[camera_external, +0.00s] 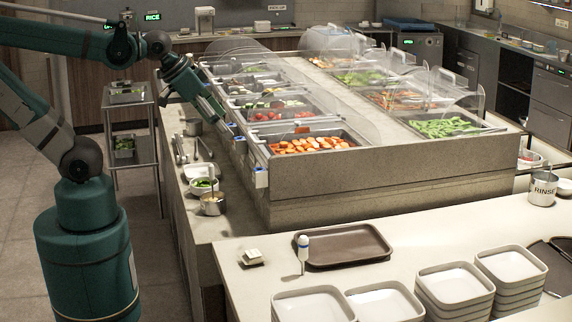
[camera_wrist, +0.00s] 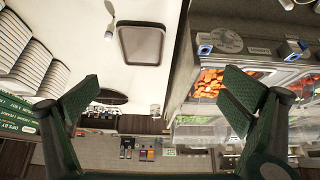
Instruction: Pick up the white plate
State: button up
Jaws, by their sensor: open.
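Square white plates stand in several stacks on the front counter at the lower right of the external view: a front-left stack (camera_external: 313,305), one beside it (camera_external: 385,302), a taller one (camera_external: 454,284) and a far-right one (camera_external: 511,265). I cannot tell which plate the task means. Stacked white plates (camera_wrist: 25,55) also show at the left edge of the wrist view. My gripper (camera_wrist: 160,98) is open and empty, its two green fingers wide apart. In the external view it is up at the left side of the food wells, far from the plates.
Food wells under clear guards (camera_external: 310,145) fill the middle. A bowl (camera_external: 203,186) and a metal pot (camera_external: 212,204) stand on the left ledge.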

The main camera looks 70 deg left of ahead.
jog(key=w+a+f+n+g+y+b, duration=0.15)
jog(key=w+a+n, duration=0.3)
jog(key=a, duration=0.75)
jog(key=w+a+f+n+g+b, duration=0.15)
jog(key=w+a+n, duration=0.3)
jog(key=a, duration=0.75)
jog(key=w+a+f+n+g+b, duration=0.15)
jog(key=w+a+n, duration=0.35)
jog(key=a, duration=0.6)
jog(key=s+a+f+n+b, duration=0.1)
jog(key=s+a+f+n, duration=0.15)
jog(key=a, duration=0.65)
jog(key=s+a+f+n+b, duration=0.1)
jog(key=a+f+n+b, duration=0.2)
jog(key=a, duration=0.6)
jog(key=s+a+f, duration=0.3)
jog(key=a+f, duration=0.1)
jog(key=f, duration=0.2)
jog(key=s+a+f+m+g+h+p, duration=0.1)
jog(key=s+a+f, duration=0.2)
jog(key=f, duration=0.4)
jog(key=s+a+f+g, duration=0.1)
jog(key=s+a+f, duration=0.2)
jog(key=f, duration=0.4)
jog(key=shift+a+f+m+h+p, duration=0.25)
jog(key=shift+a+m+h+p, duration=0.1)
jog(key=shift+a, duration=0.45)
jog(key=shift+f+g, duration=0.1)
jog(key=shift+g, duration=0.15)
jog(key=shift+f, duration=1.2)
